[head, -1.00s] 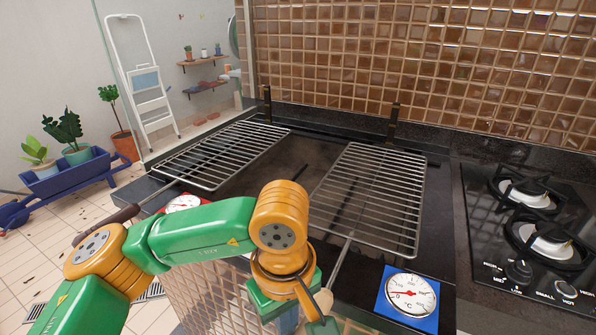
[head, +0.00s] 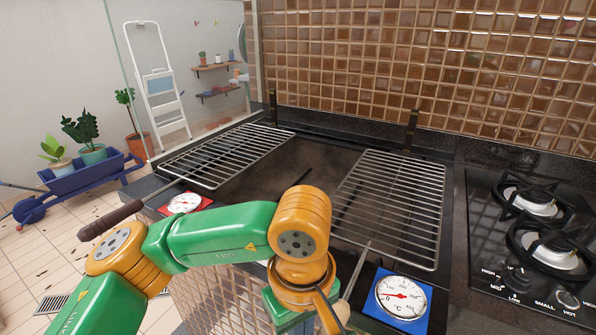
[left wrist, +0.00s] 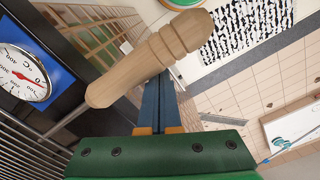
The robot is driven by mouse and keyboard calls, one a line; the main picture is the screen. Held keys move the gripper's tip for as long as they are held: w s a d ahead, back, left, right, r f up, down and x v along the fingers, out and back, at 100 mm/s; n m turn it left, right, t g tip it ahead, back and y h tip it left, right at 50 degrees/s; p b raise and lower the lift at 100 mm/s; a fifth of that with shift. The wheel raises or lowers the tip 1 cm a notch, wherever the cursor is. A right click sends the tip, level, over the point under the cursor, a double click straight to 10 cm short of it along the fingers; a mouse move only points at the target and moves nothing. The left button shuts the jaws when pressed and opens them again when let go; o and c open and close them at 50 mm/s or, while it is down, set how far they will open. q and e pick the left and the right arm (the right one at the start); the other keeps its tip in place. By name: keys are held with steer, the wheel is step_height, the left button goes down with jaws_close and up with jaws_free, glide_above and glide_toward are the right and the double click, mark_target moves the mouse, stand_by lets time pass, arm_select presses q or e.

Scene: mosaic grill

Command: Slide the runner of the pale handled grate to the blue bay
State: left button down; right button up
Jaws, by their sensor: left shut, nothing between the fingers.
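The pale-handled grate (head: 390,208) lies at the right of the grill. Its rod runs toward me to a pale wooden handle (head: 340,313), mostly hidden behind my left gripper in the head view. The handle shows whole in the left wrist view (left wrist: 150,60). My left gripper (left wrist: 160,95) is shut and empty, with its blue fingers beside the handle; I cannot tell whether they touch it. A blue plate with a dial (head: 400,298) marks the blue bay at the grill's front right. The grate's rod is left of this dial. My right gripper is not in view.
A dark-handled grate (head: 226,157) lies at the left, near a red dial plate (head: 185,203). Dark open grill space separates the grates. A black gas hob (head: 525,240) is on the right. Dark upright posts stand behind the grates, before a tiled wall.

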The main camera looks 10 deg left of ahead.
arm_select(q)
step_height(320, 180, up, 8)
steer(key=a+p, duration=0.2)
steer(key=p, duration=0.3)
steer(key=shift+w, duration=0.3)
